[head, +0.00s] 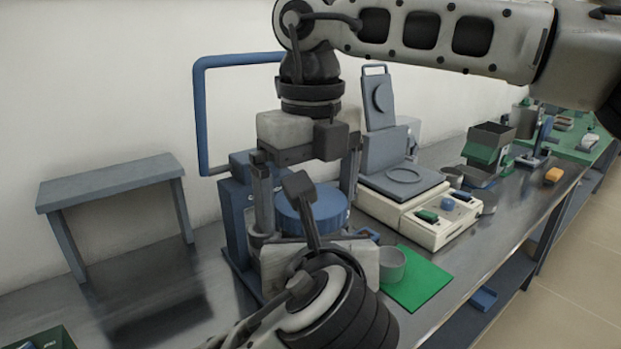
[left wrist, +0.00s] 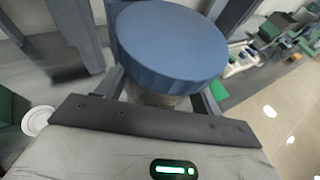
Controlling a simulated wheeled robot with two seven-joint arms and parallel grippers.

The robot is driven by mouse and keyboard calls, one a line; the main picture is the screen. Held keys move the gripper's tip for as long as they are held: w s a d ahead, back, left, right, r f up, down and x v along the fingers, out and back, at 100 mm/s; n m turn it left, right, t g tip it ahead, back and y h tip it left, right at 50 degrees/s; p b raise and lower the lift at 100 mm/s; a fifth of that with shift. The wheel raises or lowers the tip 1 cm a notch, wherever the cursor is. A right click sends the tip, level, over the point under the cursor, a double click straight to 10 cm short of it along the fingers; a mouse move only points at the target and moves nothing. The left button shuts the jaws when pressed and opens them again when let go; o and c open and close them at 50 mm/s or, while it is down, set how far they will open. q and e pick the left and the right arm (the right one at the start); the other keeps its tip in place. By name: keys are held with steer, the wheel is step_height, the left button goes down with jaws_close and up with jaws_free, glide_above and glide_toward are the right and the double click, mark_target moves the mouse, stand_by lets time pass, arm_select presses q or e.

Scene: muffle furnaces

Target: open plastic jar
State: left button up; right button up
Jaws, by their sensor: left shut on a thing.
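The plastic jar has a wide blue lid (head: 326,208), which is on it; the lid also fills the upper middle of the left wrist view (left wrist: 172,40). The pale jar body (left wrist: 158,99) shows only as a strip under the lid. My left gripper (left wrist: 163,94) is shut on the jar body, one finger on each side below the lid. My right gripper (head: 306,190) points down from above, its two fingers spread either side of the lid. I cannot tell whether these fingers touch the lid.
A blue frame (head: 198,110) rises behind the jar. A low grey stand (head: 105,184) is at left. Bare metal worktop (head: 170,275) lies between.

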steer(key=c, duration=0.9)
steer(key=shift+n, duration=1.2)
steer(key=shift+r, duration=0.15)
steer(key=shift+r, duration=0.95)
steer(key=shift+r, duration=2.05)
